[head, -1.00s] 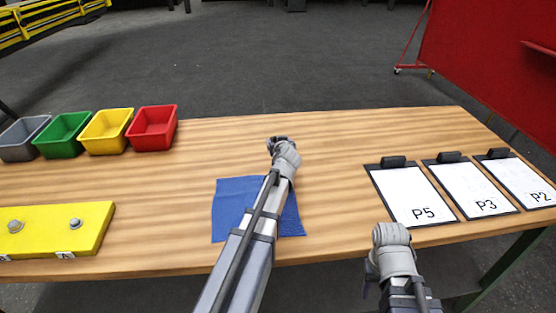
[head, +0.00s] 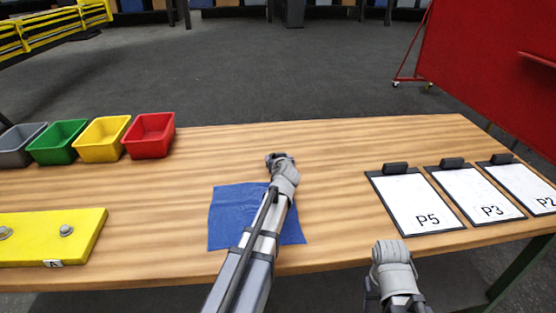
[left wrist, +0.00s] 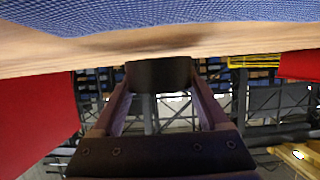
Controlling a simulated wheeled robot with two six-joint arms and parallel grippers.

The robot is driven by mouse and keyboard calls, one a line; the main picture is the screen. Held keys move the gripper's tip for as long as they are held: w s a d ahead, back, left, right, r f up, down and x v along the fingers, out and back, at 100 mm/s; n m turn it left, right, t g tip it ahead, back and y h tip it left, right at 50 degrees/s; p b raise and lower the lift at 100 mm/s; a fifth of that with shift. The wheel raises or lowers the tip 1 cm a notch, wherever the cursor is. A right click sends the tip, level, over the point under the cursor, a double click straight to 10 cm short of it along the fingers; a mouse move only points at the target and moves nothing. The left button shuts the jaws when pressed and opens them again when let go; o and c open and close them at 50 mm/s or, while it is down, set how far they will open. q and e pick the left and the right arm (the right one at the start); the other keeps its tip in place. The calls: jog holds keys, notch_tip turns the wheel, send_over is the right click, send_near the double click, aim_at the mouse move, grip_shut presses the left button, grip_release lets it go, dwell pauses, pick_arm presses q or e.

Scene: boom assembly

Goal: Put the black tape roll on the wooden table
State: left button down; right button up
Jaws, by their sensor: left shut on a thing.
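My left gripper (head: 280,157) is over the middle of the wooden table (head: 330,145), just beyond the blue cloth. In the left wrist view the black tape roll (left wrist: 158,75) sits between the two fingers of my left gripper (left wrist: 160,95), which is shut on it. A pale wooden edge crosses behind the roll in that view; I cannot tell whether the roll touches the wood. In the head view the roll is hard to make out at the fingertips. My right gripper (head: 372,292) is near the front edge, its fingers mostly hidden behind its wrist.
A blue cloth (head: 228,215) lies under my left forearm. Grey, green, yellow and red bins (head: 149,136) stand at the back left. A yellow block with bolts (head: 40,240) is at the front left. Clipboards (head: 415,203) lie at the right. The back middle is clear.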

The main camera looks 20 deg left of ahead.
pick_arm(q)
jog(key=shift+s+d+f+b, duration=0.15)
jog(key=shift+s+f+b, duration=0.2)
jog(key=shift+b, duration=0.1)
jog(key=shift+c, duration=1.5)
grip_release()
jog(key=o, duration=0.3)
jog(key=shift+s+d, duration=0.1)
jog(key=shift+s, duration=0.1)
jog(key=shift+r, duration=0.15)
jog(key=shift+w+r+p, duration=0.1)
jog(key=shift+r+p, duration=0.2)
jog(key=shift+p, duration=0.3)
jog(key=p+v, duration=0.4)
jog(key=v, duration=0.7)
jog(key=shift+r+p, duration=0.2)
jog(key=shift+p, duration=0.15)
